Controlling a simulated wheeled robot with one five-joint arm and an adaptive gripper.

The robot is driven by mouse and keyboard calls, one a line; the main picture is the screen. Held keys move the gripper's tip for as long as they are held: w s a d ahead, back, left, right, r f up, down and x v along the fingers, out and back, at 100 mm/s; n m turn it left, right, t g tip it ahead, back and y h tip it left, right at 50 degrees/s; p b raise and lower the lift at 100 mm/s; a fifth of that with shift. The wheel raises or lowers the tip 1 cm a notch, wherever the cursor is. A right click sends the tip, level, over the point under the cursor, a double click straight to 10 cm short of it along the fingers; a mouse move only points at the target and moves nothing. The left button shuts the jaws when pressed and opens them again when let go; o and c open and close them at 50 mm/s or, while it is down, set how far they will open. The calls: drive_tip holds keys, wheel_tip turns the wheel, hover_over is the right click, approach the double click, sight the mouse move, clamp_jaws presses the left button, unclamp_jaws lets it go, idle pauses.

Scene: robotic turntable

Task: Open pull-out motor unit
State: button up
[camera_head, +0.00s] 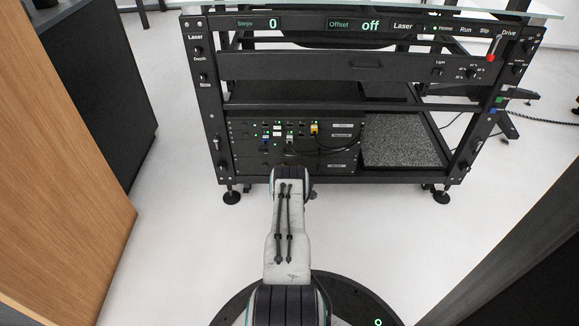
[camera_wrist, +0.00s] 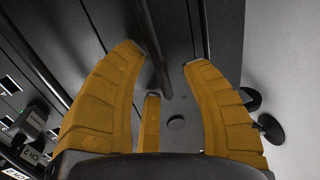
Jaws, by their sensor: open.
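A black turntable rack (camera_head: 222,150) stands ahead in the head view. A wide closed drawer front (camera_head: 300,66) with a recessed handle (camera_head: 365,65) spans its upper part; I cannot tell whether this is the motor unit. Below it is a panel of electronics (camera_head: 300,145) with several plugs and cables. My gripper is hidden behind my arm in the head view. In the wrist view, my gripper (camera_wrist: 163,55) has its yellow fingers spread apart in front of a dark surface. A thin dark bar (camera_wrist: 152,40) shows between the fingertips; contact is unclear.
A speckled grey panel (camera_head: 402,140) lies at the rack's lower right. A wooden panel (camera_head: 60,170) and a dark cabinet (camera_head: 105,80) stand at the left. A dark slanted surface (camera_head: 520,260) is near at the right. White floor is free around the rack's front.

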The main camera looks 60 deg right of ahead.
drive_tip(key=shift+w+d, duration=0.1)
drive_tip(key=shift+d, duration=0.05)
drive_tip(key=shift+o, duration=0.3)
clamp_jaws()
idle(0.3)
